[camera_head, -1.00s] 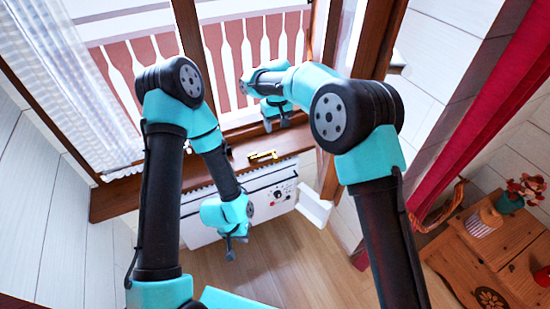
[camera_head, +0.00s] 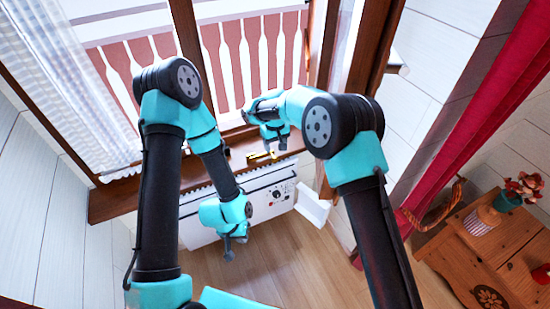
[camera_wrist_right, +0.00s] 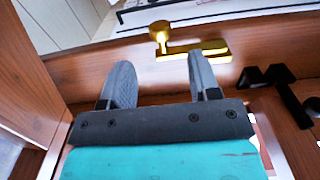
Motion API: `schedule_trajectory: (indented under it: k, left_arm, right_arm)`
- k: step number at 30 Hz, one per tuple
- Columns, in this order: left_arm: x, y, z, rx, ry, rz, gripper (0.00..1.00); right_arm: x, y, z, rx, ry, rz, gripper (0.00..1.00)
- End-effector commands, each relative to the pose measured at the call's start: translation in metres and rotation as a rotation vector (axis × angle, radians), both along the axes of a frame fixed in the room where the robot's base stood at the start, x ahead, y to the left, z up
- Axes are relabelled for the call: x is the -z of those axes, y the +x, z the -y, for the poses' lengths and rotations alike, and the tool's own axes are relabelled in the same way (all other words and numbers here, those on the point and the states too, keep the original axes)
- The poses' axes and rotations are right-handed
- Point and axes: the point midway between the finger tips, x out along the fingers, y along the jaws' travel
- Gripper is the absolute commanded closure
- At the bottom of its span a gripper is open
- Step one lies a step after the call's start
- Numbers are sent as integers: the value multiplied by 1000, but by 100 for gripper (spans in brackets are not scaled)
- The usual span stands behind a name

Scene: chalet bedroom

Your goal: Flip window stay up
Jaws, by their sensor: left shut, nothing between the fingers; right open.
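The window stay (camera_head: 262,155), a brass bar with a round knob, lies on the wooden sill below the window. In the right wrist view the stay (camera_wrist_right: 192,50) is just beyond my right fingertips, with the knob at its left part. My right gripper (camera_head: 275,147) is open and empty, close beside the stay in the head view. Its two fingers also show in the right wrist view (camera_wrist_right: 160,75), apart, with no visible contact on the brass. My left gripper (camera_head: 235,247) is shut and empty, low in front of the white heater.
The white heater (camera_head: 205,231) hangs under the wooden sill (camera_head: 115,200). A small dark fitting (camera_wrist_right: 268,85) sits to the right of the stay in the right wrist view. A wooden cabinet (camera_head: 490,250) with pots stands at the right. The floor (camera_head: 285,262) is clear.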

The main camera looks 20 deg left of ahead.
Motion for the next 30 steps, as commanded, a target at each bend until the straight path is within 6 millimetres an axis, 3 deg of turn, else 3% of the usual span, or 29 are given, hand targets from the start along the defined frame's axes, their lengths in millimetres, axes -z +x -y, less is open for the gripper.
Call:
schedule_trajectory:
  k: [6, 12, 25, 30]
  left_arm:
    - [0, 0, 0, 0, 0, 0, 100]
    - [0, 0, 0, 0, 0, 0, 100]
    - [0, 0, 0, 0, 0, 0, 100]
    - [0, 0, 0, 0, 0, 0, 100]
  right_arm:
    - [40, 0, 1, 0, -1, -3, 44]
    - [66, 0, 0, 0, -1, -1, 44]
    - [76, 0, 0, 0, 1, -1, 44]
    - [76, 0, 0, 0, 1, -1, 59]
